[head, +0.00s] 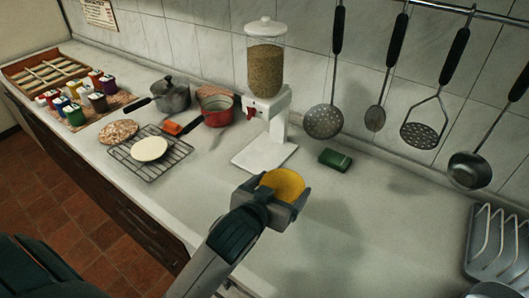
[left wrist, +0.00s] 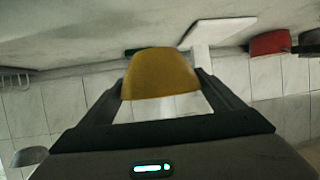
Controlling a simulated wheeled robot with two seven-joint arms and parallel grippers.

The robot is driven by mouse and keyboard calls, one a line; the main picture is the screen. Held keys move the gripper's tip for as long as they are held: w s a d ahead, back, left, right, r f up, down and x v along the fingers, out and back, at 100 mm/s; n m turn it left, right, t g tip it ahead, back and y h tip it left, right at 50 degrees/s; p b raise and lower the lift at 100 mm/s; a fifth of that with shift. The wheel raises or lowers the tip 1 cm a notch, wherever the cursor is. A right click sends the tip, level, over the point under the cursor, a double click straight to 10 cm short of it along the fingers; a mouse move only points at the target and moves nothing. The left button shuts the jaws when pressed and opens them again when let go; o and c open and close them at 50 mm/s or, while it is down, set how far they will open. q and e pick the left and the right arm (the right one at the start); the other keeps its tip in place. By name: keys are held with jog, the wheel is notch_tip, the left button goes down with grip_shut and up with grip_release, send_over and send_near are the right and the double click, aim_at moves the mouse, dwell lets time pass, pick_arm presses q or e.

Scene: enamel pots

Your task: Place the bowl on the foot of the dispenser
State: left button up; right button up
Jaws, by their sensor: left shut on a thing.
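A yellow bowl (head: 284,184) is held between the fingers of my left gripper (head: 275,196), above the counter in front of the dispenser. The left wrist view also shows the bowl (left wrist: 161,74) between the fingertips (left wrist: 160,84). The dispenser (head: 266,100) is white with a clear hopper of grain and a red part at its front. Its flat white foot (head: 262,154) is bare in the head view, and a white slab that looks like the foot (left wrist: 215,32) shows behind the bowl in the left wrist view. The bowl and the foot are apart. My right gripper is not in view.
A green block (head: 335,159) lies right of the foot. A red pot (head: 217,109) and a grey pot (head: 170,97) stand to the left, near a wire rack (head: 176,163) with a pale disc. Utensils hang above the right side.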

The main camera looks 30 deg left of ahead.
pick_arm(q)
jog(key=shift+w+a, duration=0.25)
jog(key=shift+a, duration=0.15)
jog(key=a+f+n+y, duration=0.1)
jog(key=a, duration=0.2)
jog(key=w+a+f+n+y+p, duration=0.1)
jog(key=a, duration=0.2)
jog(key=w+a+f+n+y+p, duration=0.1)
jog(key=a, duration=0.3)
jog(key=shift+w+y, duration=0.1)
jog(key=shift+y, duration=0.2)
jog(key=shift+w, duration=0.1)
jog(key=w+a+p, duration=0.1)
jog(key=w, duration=0.4)
jog(key=w+a+p, duration=0.1)
jog(key=w+a, duration=0.1)
jog(key=w, duration=0.3)
jog(key=w+a+p, duration=0.1)
jog(key=w+p, duration=0.1)
jog(key=w, duration=0.4)
jog(key=shift+w+a+r, duration=0.1)
jog(key=shift+a, duration=0.05)
jog(key=shift+w+a, duration=0.15)
jog(key=shift+w, duration=0.4)
